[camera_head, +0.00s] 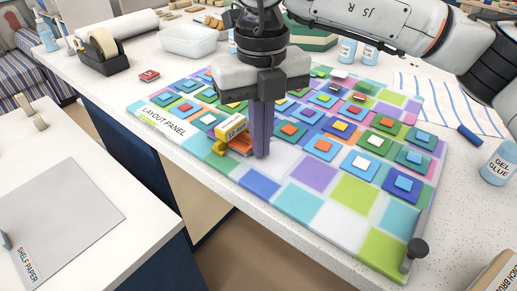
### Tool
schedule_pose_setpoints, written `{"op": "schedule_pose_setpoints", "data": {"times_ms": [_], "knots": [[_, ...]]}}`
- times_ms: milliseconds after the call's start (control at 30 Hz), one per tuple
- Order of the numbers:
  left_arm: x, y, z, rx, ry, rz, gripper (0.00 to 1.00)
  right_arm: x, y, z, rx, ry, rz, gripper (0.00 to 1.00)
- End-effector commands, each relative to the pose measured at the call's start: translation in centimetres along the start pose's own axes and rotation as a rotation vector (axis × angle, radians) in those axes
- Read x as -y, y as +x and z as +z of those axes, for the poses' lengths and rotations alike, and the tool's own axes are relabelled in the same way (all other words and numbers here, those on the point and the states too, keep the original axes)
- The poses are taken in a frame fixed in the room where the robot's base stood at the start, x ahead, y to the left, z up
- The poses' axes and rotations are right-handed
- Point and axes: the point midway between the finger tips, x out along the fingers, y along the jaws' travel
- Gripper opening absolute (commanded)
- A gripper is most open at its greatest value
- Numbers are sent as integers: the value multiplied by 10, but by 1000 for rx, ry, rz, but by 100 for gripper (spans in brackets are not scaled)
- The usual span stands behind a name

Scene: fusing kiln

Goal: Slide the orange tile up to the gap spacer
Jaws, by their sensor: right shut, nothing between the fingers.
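The layout panel (165,115) is a colourful glass sheet covered with small stacked square tiles. My right gripper (261,153) points straight down over the near left part of the panel. Its fingers are shut with nothing between them. An orange tile (240,148) lies right beside the fingers on their left, partly hidden; I cannot tell whether they touch. A yellow and white block with a "10 mm" type marking, seemingly the gap spacer (231,126), stands just behind the orange tile. A yellow piece (219,148) sits left of the tile. My left gripper is not in view.
A gel glue jar (499,165) and a blue marker (469,136) lie right of the panel. A tape dispenser (102,50) and white tub (188,40) are behind. The panel's near strip is clear.

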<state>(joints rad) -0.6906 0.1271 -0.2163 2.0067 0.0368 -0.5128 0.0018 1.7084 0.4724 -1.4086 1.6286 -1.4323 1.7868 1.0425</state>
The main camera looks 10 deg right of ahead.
Motion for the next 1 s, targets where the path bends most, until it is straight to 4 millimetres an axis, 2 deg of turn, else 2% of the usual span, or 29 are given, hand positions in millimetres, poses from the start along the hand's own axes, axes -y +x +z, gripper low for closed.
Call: {"op": "schedule_pose_setpoints", "data": {"times_ms": [733, 1000], "knots": [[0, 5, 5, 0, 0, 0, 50, 8, 0, -13, 1, 0, 0, 0], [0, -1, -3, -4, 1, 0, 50, 7, -13, -13, 1, 0, 1, 0]]}}
